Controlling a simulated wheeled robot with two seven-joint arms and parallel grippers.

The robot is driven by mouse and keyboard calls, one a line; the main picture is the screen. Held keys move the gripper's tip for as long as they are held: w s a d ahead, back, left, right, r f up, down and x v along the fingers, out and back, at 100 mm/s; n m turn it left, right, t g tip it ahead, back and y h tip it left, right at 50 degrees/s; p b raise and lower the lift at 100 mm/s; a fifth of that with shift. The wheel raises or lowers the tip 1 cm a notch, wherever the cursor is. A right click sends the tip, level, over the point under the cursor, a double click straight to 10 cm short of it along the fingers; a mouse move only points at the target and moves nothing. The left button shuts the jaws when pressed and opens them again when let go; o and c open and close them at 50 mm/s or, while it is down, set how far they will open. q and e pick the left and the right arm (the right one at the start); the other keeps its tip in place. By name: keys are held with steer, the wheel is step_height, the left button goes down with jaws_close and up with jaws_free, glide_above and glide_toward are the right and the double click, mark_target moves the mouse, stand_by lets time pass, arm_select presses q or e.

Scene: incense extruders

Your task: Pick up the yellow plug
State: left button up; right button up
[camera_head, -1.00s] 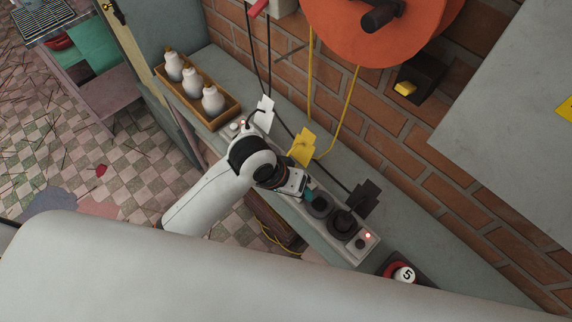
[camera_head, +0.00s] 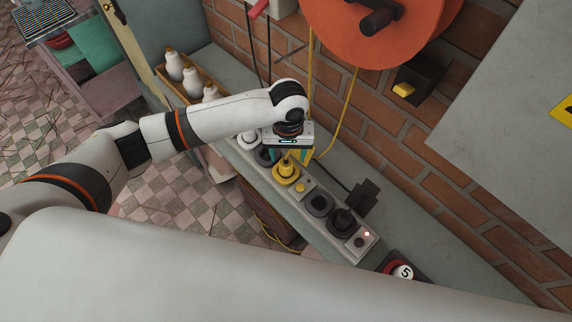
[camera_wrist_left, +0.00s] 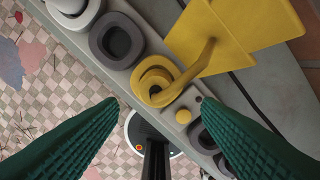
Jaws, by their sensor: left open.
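The yellow plug (camera_head: 287,170) stands in a socket of the grey power strip (camera_head: 333,238). In the left wrist view the yellow plug (camera_wrist_left: 155,80) shows as a ringed round body with a bent stem and a large yellow tag (camera_wrist_left: 230,35). My left gripper (camera_head: 288,154) is above and just behind the plug in the head view, hiding most of the tag. In the wrist view its two green fingers (camera_wrist_left: 160,104) are spread wide and empty, with the plug beyond their tips. My right gripper is not in view.
A black plug (camera_head: 343,221) with a dark tag and a white plug (camera_head: 248,138) stand on the same strip. An empty dark socket (camera_wrist_left: 118,42) lies beside the yellow plug. The brick wall (camera_head: 400,140) rises behind. White bottles (camera_head: 190,82) stand in a tray.

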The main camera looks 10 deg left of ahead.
mark_target(286, 162)
arm_select(q)
steer(key=shift+f, duration=0.9)
steer(key=shift+w+a+f+p, duration=0.15)
steer(key=shift+f+p, duration=0.25)
steer(key=shift+f, duration=1)
steer(key=shift+w+a+f+p, duration=0.15)
steer(key=shift+f+p, duration=0.25)
steer(key=shift+f, duration=0.95)
steer(key=shift+c, duration=0.6)
steer(key=c, duration=1)
steer(key=shift+o, duration=0.2)
steer(key=shift+r, duration=0.1)
